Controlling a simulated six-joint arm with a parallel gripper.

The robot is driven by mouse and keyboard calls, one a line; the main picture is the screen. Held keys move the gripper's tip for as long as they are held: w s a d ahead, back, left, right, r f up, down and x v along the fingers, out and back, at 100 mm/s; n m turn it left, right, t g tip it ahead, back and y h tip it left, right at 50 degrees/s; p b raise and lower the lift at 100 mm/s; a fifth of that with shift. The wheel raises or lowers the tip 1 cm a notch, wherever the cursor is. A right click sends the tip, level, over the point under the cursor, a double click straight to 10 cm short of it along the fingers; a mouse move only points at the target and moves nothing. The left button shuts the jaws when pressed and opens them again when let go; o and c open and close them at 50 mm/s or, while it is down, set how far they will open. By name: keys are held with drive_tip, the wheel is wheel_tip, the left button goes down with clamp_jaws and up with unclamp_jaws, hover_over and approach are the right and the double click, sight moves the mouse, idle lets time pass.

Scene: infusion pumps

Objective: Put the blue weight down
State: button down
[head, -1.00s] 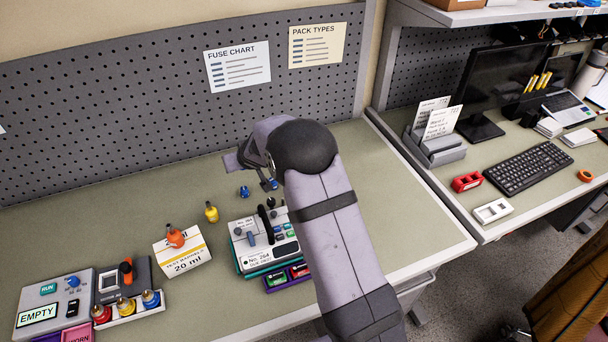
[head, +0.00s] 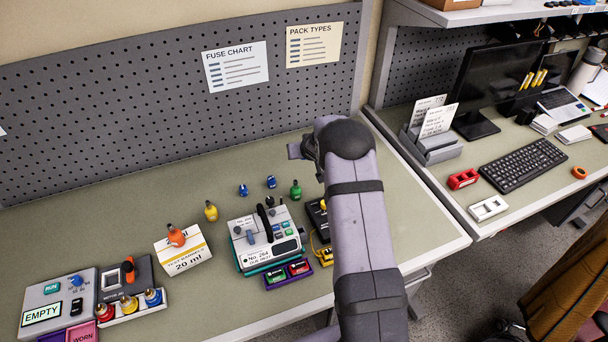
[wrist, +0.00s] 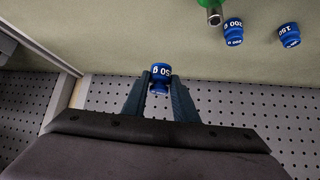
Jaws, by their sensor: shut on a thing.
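A blue weight marked 50 g (wrist: 160,71) is held between the two fingertips of my gripper (wrist: 160,78) in the wrist view. My gripper is shut on it. Whether the weight touches the bench cannot be told. In the head view my gripper (head: 302,152) is above the back of the bench, near the pegboard, and the held weight is hidden there. Two other blue weights stand on the bench: one marked 200 g (wrist: 233,32) and one that seems marked 100 g (wrist: 289,35). They also show in the head view, at the left (head: 243,190) and right (head: 271,182).
A green weight-like piece (head: 295,190) and a yellow one (head: 211,211) stand near the pump unit (head: 264,239). A dark device with yellow parts (head: 318,215) is partly behind my arm. The pegboard (head: 150,110) rises behind. Bench right of my arm is clear.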

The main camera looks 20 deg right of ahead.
drive_tip(key=shift+f+b, duration=2.3)
drive_tip(key=shift+f, duration=0.5)
drive_tip(key=shift+f+b, duration=1.6)
drive_tip(key=shift+f, duration=0.2)
drive_tip(key=shift+f, duration=0.1)
drive_tip(key=shift+f, duration=0.15)
drive_tip(key=c, duration=1.4)
unclamp_jaws()
drive_tip(key=shift+r, duration=0.25)
drive_tip(key=v, duration=1.2)
drive_tip(key=shift+b, duration=0.45)
